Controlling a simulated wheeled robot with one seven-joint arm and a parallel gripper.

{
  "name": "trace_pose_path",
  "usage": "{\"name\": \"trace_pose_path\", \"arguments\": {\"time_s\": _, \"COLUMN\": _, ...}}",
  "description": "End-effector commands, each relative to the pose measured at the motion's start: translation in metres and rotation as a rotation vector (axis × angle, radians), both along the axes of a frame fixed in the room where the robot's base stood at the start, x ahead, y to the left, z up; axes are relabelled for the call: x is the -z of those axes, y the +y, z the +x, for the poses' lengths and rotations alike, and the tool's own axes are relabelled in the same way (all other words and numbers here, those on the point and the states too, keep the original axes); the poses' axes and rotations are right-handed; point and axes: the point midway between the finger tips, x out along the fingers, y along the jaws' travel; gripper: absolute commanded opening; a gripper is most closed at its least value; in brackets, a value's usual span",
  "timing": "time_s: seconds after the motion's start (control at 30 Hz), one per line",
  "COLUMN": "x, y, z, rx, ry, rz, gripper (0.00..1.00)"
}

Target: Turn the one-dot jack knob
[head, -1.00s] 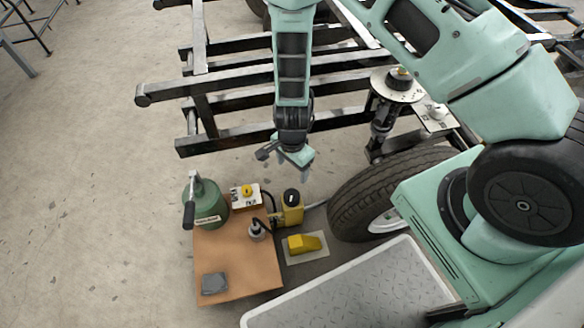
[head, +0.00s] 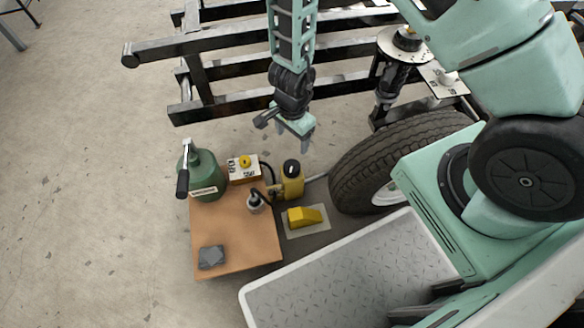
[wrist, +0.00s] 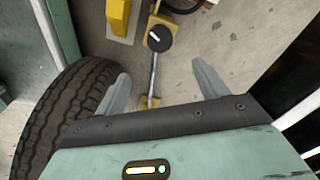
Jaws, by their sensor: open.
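A yellow jack (head: 291,187) with a round black knob (head: 291,168) on top stands on the floor left of the tyre. The knob also shows in the wrist view (wrist: 159,38), with a white bar mark on its face. I cannot make out any dots, so I cannot tell whether it is the one-dot knob. A white box with a yellow knob (head: 245,162) stands left of the jack. My gripper (head: 296,138) is open and empty, above and behind the jack in the head view. In the wrist view my fingers (wrist: 162,72) are spread, with the black knob ahead between them.
A green bottle jack (head: 205,177) stands on an orange-brown board (head: 230,225). A yellow wedge (head: 304,217) lies beside it. A tyre (head: 370,155) stands close on the right. Black frame rails (head: 225,107) lie behind. Floor at left is clear.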

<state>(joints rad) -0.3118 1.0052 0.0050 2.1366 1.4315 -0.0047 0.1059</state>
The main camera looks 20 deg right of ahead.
Motion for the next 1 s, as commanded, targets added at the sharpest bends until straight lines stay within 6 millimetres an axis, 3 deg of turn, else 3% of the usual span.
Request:
{"name": "trace_pose_path", "arguments": {"time_s": 0.03, "x": 0.013, "y": 0.000, "z": 0.000, "rx": 0.002, "ry": 0.001, "rz": 0.000, "gripper": 0.72}}
{"name": "trace_pose_path", "arguments": {"time_s": 0.2, "x": 0.039, "y": 0.000, "z": 0.000, "rx": 0.000, "ry": 0.001, "rz": 0.001, "gripper": 0.72}}
{"name": "trace_pose_path", "arguments": {"time_s": 1.0, "x": 0.150, "y": 0.000, "z": 0.000, "rx": 0.000, "ry": 0.001, "rz": 0.001, "gripper": 0.72}}
